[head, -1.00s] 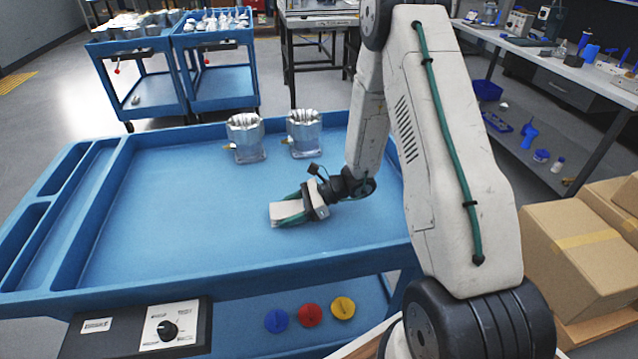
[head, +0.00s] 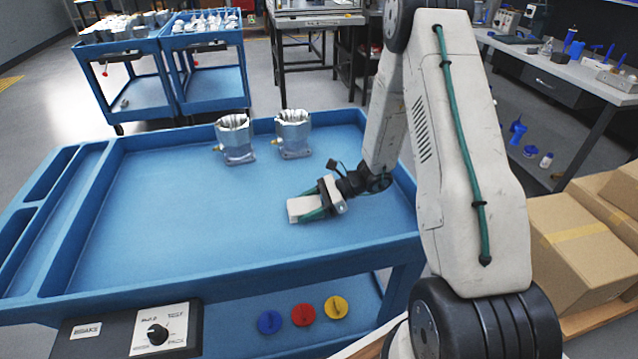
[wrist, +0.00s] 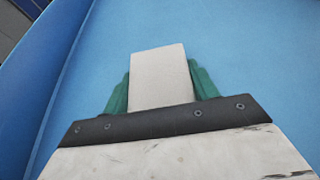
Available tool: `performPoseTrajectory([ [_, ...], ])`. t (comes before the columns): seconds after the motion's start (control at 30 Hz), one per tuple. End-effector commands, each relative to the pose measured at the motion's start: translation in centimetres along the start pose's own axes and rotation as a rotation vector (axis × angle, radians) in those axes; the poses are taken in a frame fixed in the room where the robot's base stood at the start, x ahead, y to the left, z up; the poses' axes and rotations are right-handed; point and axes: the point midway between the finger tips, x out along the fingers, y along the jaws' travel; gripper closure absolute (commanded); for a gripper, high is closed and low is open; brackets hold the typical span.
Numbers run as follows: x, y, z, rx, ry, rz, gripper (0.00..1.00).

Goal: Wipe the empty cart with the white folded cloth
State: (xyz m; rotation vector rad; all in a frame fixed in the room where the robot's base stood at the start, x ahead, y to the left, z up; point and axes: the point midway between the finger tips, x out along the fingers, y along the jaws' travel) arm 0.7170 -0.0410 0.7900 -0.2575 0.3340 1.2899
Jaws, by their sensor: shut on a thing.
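The white folded cloth (head: 303,210) is a small pale block low over the bed of the blue cart (head: 190,215), right of its middle. My gripper (head: 316,208) is shut on it, with a green finger on each side. In the wrist view the cloth (wrist: 160,75) sticks out straight between the fingers of my gripper (wrist: 160,90), over blue surface. Whether its underside touches the bed is hidden. The cart top is not empty: two metal housings (head: 236,140) (head: 293,135) stand at its back edge, behind the cloth.
The cart has raised rims and narrow compartments (head: 55,210) at its left. Its left and middle bed is clear. A control box (head: 140,332) is at its front; blue, red and yellow discs (head: 302,315) lie below. Cardboard boxes (head: 565,245) stand right; two loaded blue carts (head: 205,75) stand behind.

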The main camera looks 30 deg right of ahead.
Motion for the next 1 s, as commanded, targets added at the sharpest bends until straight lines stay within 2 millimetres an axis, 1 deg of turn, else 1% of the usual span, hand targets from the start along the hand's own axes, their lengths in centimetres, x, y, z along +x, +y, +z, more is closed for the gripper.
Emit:
performPoseTrajectory([
  [0.23, -1.1, -0.2, -0.5, -0.005, 0.000, 0.012, 0.71],
  [0.3, -1.2, -0.2, -0.1, -0.007, 0.000, 0.014, 0.71],
  [0.37, -1.8, -0.3, 1.4, -0.011, 0.001, 0.012, 0.71],
  [0.4, -2.0, -0.2, 1.8, -0.008, 0.000, 0.012, 0.71],
  [1.0, -3.7, -0.2, 6.7, -0.008, 0.000, 0.017, 0.71],
])
